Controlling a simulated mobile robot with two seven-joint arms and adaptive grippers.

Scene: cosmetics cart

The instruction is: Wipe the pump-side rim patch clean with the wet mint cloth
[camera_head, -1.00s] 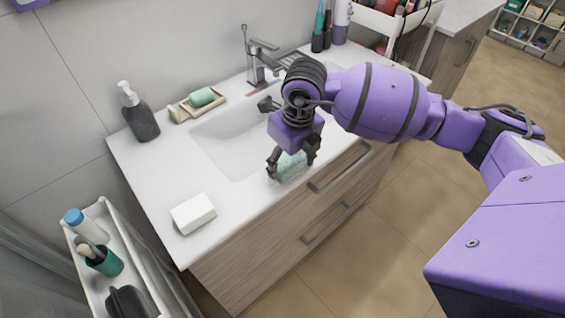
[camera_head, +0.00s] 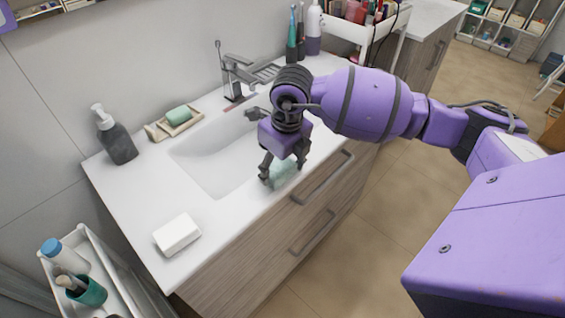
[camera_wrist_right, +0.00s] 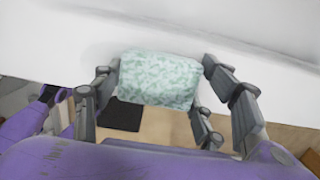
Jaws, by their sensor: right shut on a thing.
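The mint cloth (camera_head: 284,172) is between the fingers of my right gripper (camera_head: 283,168), over the front rim of the white sink counter (camera_head: 130,205). In the right wrist view the speckled mint cloth (camera_wrist_right: 160,78) spans the gap between both finger pairs, in front of the white counter edge (camera_wrist_right: 150,30). I cannot tell whether it touches the counter. The dark pump bottle (camera_head: 118,144) with a white top stands at the back left, beside the basin (camera_head: 205,165). The rim between bottle and basin looks white; I cannot make out a patch there. My left gripper is not in view.
A green soap on a tray (camera_head: 174,124) sits behind the basin, left of the faucet (camera_head: 240,75). A white block (camera_head: 177,234) lies at the front left of the counter. A white cart (camera_head: 95,245) with bottles stands left. Counter left of the basin is mostly clear.

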